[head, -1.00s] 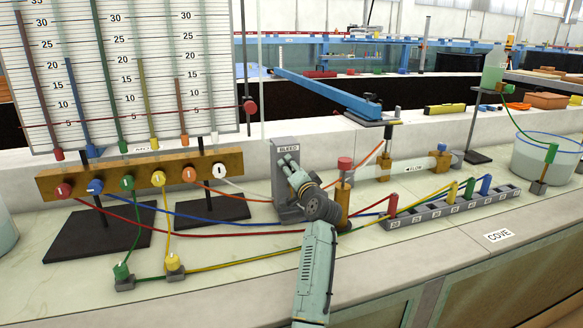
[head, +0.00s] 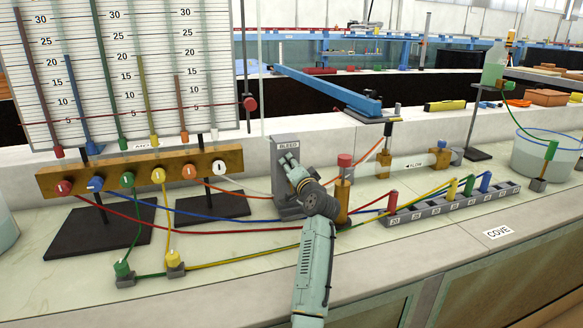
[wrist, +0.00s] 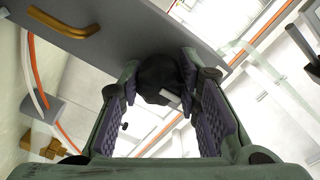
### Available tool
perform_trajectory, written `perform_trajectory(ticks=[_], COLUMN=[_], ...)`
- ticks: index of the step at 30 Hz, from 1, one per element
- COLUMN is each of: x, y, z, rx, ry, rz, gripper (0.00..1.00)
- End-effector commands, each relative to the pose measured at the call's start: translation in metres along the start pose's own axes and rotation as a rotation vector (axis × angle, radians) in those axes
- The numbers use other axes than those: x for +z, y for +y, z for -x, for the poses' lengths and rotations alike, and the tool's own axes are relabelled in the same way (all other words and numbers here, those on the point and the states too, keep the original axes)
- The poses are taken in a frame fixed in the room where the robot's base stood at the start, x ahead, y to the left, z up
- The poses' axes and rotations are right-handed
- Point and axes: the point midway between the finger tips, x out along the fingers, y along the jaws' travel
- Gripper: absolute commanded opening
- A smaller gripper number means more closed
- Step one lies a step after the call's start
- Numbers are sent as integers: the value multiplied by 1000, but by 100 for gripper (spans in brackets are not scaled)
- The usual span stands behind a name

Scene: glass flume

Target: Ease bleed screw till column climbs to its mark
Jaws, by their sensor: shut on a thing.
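The bleed screw (wrist: 160,78) is a dark round knob on the underside of a grey block in the wrist view. My gripper (wrist: 165,92) is shut on it, a finger on each side. In the head view my gripper (head: 287,160) reaches the grey block labelled BLEED (head: 290,146) and hides the screw. The manometer board (head: 120,75) at left has several coloured columns of differing heights. A thin red line crosses it low down, with a red slider (head: 250,104) at its right end. No coloured liquid shows in the rightmost tube (head: 213,133).
A brass manifold (head: 100,180) with coloured taps stands below the board. A brass post with a red cap (head: 345,160) is close right of my gripper. Coloured hoses cross the bench in front, leading to a numbered grey rack (head: 450,207).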

Motion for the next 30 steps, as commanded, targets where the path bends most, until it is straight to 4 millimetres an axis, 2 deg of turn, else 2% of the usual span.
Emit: perform_trajectory(ticks=[5,9,18,29,30], x=[0,2,2,0,0], y=[0,3,2,-1,-1], z=[0,0,0,0,0], rx=[0,-2,-2,-1,-1], ry=[0,1,1,0,0], rz=[0,42,297,334,334], gripper=[3,2,2,2,31])
